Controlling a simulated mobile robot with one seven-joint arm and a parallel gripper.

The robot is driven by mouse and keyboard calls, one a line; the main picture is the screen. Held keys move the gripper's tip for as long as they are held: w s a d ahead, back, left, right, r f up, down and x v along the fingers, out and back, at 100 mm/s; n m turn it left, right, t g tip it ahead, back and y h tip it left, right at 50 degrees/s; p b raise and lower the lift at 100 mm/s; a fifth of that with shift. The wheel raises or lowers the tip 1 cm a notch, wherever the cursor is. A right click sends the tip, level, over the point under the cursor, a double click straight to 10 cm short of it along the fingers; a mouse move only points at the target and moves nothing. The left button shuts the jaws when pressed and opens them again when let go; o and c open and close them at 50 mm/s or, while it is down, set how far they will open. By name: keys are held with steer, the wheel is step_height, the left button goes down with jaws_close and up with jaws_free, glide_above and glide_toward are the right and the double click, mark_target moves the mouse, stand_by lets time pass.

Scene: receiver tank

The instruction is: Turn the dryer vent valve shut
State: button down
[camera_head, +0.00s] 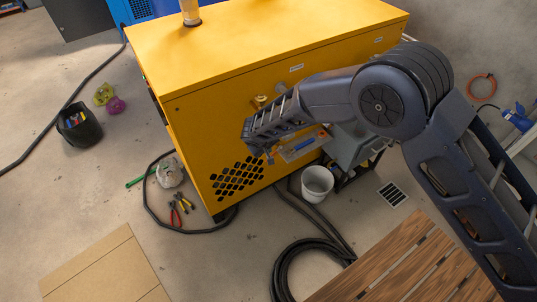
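A yellow cabinet (205,120), which seems to be the dryer, fills the middle of the head view. A small brass-coloured fitting (260,101) sits on its front face, just above my forearm; it may be the vent valve, but it is too small to tell its handle position. A round grey part (281,88) is beside it. My gripper (269,156) is at the end of my arm, in front of the cabinet face and below the brass fitting. It is small and partly hidden by the arm, so its opening does not show. I see nothing clearly held.
A white bucket (317,181) and a grey box-like unit (352,146) stand by the cabinet. A black hose (285,268), pliers (178,214), a black tub (78,128), cardboard (105,268) and a wooden pallet (400,268) are on the floor. Floor left of the cabinet is partly clear.

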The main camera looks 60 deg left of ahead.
step_height(320, 180, up, 4)
steer(key=s+r+g+y, duration=0.1)
steer(key=s+g, duration=0.1)
glide_toward(274, 154)
steer(key=s+x, duration=0.1)
steer(key=x, duration=0.6)
steer(key=shift+s+a+f+m, duration=0.15)
steer(key=shift+s+a+m, duration=0.2)
steer(key=shift+s, duration=0.35)
steer(key=shift+f+t, duration=0.55)
steer(key=shift+t, duration=0.15)
steer(key=shift+w+d+f, duration=0.1)
steer(key=shift+w+f, duration=0.3)
steer(key=shift+f, duration=0.4)
steer(key=shift+w+f, duration=0.35)
steer(key=shift+f, duration=0.45)
steer(key=shift+w+f, duration=0.4)
steer(key=shift+f, duration=0.4)
steer(key=shift+w+f, duration=0.1)
